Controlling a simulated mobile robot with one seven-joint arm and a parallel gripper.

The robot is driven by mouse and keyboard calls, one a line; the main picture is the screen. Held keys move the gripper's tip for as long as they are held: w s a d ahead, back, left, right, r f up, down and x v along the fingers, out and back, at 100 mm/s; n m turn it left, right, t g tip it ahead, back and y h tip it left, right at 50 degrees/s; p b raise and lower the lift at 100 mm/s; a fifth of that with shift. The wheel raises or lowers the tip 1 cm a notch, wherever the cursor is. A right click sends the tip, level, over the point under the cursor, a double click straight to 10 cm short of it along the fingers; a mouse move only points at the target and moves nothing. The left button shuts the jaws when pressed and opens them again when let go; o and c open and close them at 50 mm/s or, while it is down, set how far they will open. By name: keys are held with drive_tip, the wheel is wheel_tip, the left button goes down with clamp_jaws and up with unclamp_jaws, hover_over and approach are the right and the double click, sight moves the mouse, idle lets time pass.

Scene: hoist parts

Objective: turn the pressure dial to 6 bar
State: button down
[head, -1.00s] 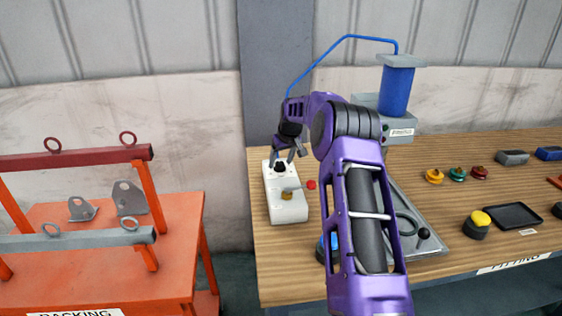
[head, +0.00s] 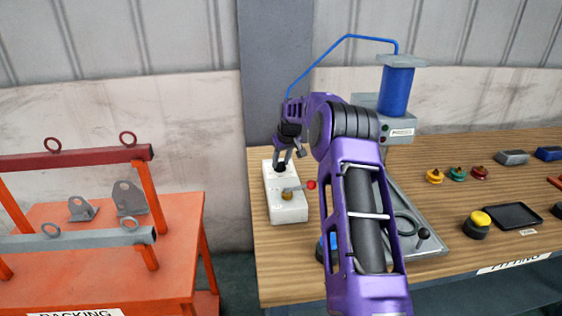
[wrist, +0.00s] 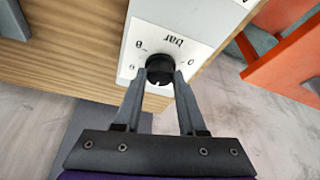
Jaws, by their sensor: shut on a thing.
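The black pressure dial (wrist: 160,69) sits on a white panel marked "bar" with small numbers around it, seen upside down in the wrist view. My gripper (wrist: 161,75) has its two grey fingers closed on either side of the dial. In the head view my gripper (head: 283,163) reaches down over the far end of the white control box (head: 288,209). The fingers and the dial's small size hide which number the dial points to. A brass-coloured knob (head: 287,195) sits on the nearer part of the box.
The box stands near the left end of the wooden bench (head: 275,277). A red button (head: 311,185) is just right of it. A press with a blue cylinder (head: 397,90) stands behind my arm. An orange packing table (head: 180,221) is at left, across a gap.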

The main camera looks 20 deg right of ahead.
drive_tip(key=shift+m, duration=0.4)
drive_tip(key=m, duration=0.1)
drive_tip(key=m+h, duration=0.1)
drive_tip(key=m, duration=0.1)
drive_tip(key=shift+a+h, duration=0.25)
drive_tip(key=shift+h, duration=0.05)
drive_tip(key=m+h, duration=0.1)
drive_tip(key=m, duration=0.1)
drive_tip(key=shift+w+a+r+m+g, duration=0.1)
drive_tip(key=shift+m+g, duration=0.2)
drive_tip(key=m+p, duration=0.1)
drive_tip(key=m, duration=0.1)
drive_tip(key=m+g+h+p, duration=0.1)
drive_tip(key=m, duration=0.2)
drive_tip(key=shift+w+a+m+h, duration=0.1)
drive_tip(key=shift+m+h, duration=0.2)
drive_tip(key=shift+g, duration=0.3)
drive_tip(key=shift+c, duration=2.4)
unclamp_jaws()
drive_tip(key=v, duration=1.7)
